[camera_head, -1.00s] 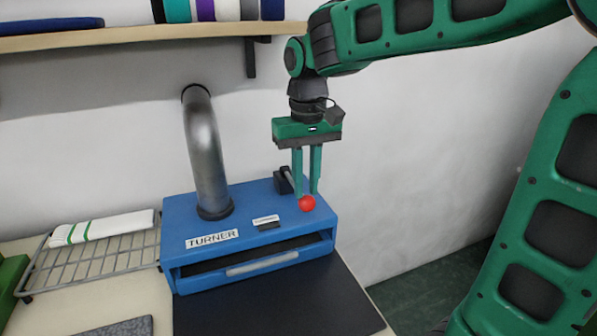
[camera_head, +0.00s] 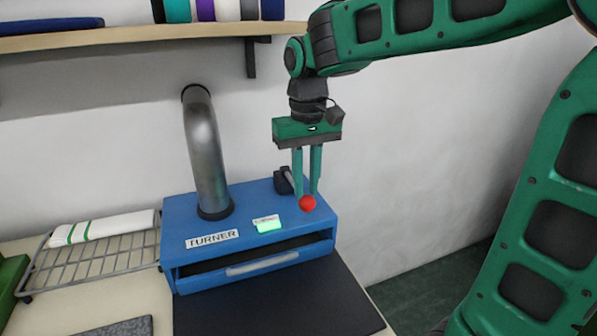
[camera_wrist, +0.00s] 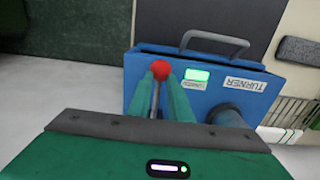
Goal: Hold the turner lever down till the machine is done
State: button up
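The blue turner machine (camera_head: 190,262) stands on the table, with a drawer-like front slot and a grey handle (camera_head: 262,263). Its lever ends in a red ball knob (camera_head: 307,204), low at the machine's right front edge. The lever's dark pivot block (camera_head: 284,181) sits behind. My gripper (camera_head: 307,192) points down with its two fingertips at the knob, one on each side, apart by less than the ball's width. The wrist view also shows the knob (camera_wrist: 160,70) at the fingertips. A small lamp (camera_head: 268,225) on the machine's top glows green, also in the wrist view (camera_wrist: 196,76).
A bent metal pipe (camera_head: 206,150) rises from the machine's top to the wall. A wire rack (camera_head: 90,265) with a white, green-striped cloth (camera_head: 103,227) stands at the left. A dark mat (camera_head: 275,302) lies in front. A shelf (camera_head: 150,36) hangs above.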

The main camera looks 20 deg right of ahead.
jog(key=shift+r, duration=0.15)
notch_tip(320, 180, up, 13)
dwell(1.8)
jog(key=shift+f, duration=0.2)
jog(key=s+d+f+m, duration=0.3)
jog(key=s+d+f, duration=0.6)
jog(key=s+f, duration=0.2)
jog(key=s+d+f+m, duration=0.3)
jog(key=s+d+f, duration=0.6)
jog(key=s+f, duration=0.2)
jog(key=shift+s, duration=0.45)
jog(key=shift+r, duration=0.1)
